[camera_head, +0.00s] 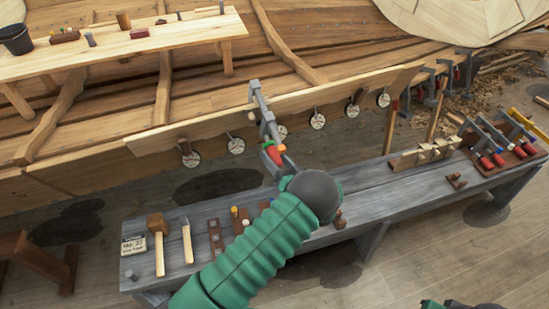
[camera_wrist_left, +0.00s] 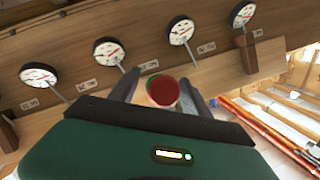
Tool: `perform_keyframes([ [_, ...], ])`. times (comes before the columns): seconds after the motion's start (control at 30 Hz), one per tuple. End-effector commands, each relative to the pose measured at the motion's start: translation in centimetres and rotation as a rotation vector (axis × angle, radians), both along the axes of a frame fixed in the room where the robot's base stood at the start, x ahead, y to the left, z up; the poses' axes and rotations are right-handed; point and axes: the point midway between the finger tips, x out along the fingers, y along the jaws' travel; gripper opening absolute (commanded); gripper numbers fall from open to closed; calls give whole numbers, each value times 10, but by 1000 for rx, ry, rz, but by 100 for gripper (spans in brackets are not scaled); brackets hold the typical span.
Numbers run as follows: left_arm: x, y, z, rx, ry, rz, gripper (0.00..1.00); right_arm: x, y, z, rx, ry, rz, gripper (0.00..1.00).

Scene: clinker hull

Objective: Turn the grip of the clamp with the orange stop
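In the left wrist view the round red end of the grip (camera_wrist_left: 163,92) sits between the two fingers of my left gripper (camera_wrist_left: 160,95). The fingers stand apart, with a gap visible on each side of the grip. The head view does not show contact clearly, as my green arm hides part of the fingers. Only a bit of my right arm shows at the bottom right; its gripper is out of view.
Several round dials (camera_head: 236,145) line the hull plank (camera_head: 200,128) near the clamp. The grey bench (camera_head: 370,195) below holds a mallet (camera_head: 157,240), a chisel (camera_head: 187,240) and a rack of red-gripped clamps (camera_head: 497,150).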

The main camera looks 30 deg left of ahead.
Motion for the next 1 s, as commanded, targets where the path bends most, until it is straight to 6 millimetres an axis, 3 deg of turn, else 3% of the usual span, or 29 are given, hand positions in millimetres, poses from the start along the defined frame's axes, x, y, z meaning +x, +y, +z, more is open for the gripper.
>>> perform_keyframes([
  [0.27,-3,-8,-1,-1,-1,-1,56,0,0,0,0,0,0,29],
  [0.37,-10,-25,-2,-1,0,-2,56,0,0,-1,0,0,0,29],
  [0.7,-48,-116,-8,-2,1,-4,56,0,0,-6,0,0,0,29],
  [0.83,-59,-141,-9,0,1,-1,56,0,0,-7,0,0,0,29],
  [1.0,-65,-155,-9,1,2,1,56,0,0,-8,0,0,0,29],
])
